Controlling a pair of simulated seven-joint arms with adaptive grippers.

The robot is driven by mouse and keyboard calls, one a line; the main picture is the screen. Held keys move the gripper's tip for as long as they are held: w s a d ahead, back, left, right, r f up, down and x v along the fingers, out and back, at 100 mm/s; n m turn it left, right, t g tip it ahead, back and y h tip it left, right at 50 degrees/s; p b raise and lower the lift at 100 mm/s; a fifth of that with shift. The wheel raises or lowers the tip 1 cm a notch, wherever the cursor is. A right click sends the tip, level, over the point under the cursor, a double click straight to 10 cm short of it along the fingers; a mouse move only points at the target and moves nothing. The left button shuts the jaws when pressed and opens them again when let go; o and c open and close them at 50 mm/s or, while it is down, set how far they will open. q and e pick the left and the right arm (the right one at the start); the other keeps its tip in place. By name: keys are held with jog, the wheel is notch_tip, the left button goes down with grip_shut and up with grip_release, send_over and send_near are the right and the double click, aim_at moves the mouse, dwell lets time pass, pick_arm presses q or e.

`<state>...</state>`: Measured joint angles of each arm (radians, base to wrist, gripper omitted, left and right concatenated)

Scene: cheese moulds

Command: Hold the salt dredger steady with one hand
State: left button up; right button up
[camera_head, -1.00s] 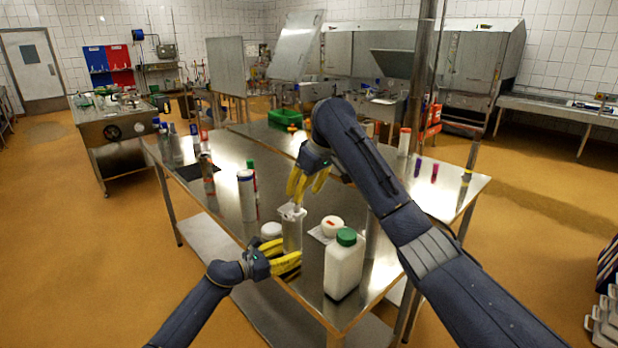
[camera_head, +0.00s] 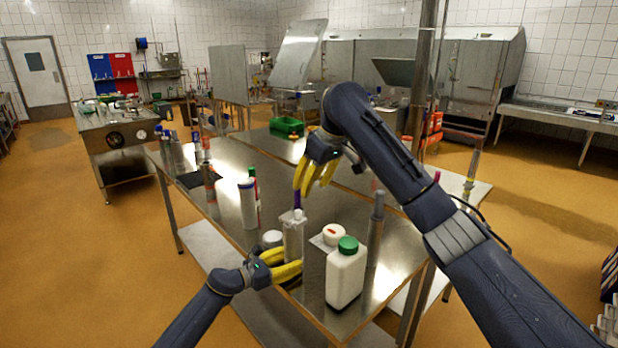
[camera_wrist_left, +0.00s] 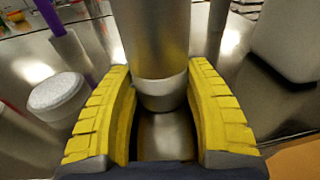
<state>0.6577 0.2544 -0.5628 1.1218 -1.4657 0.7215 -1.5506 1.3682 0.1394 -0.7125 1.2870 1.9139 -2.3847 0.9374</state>
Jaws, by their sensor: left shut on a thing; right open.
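My right gripper (camera_head: 304,190) is open, pointing down just above the dredger's top. A purple thing (camera_head: 297,200) shows between its fingertips and the top; I cannot tell whether it touches either.
A white bottle with a green cap (camera_head: 346,275) stands close on the right, beside a white round tub (camera_head: 333,234). A white-lidded jar (camera_head: 272,238) is just left of the dredger. A white bottle (camera_head: 248,203) stands further back. The steel table (camera_head: 220,155) has bare room behind.

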dwell(0.4)
pick_arm(q)
jog(key=o, duration=1)
jog(key=shift+c, duration=0.2)
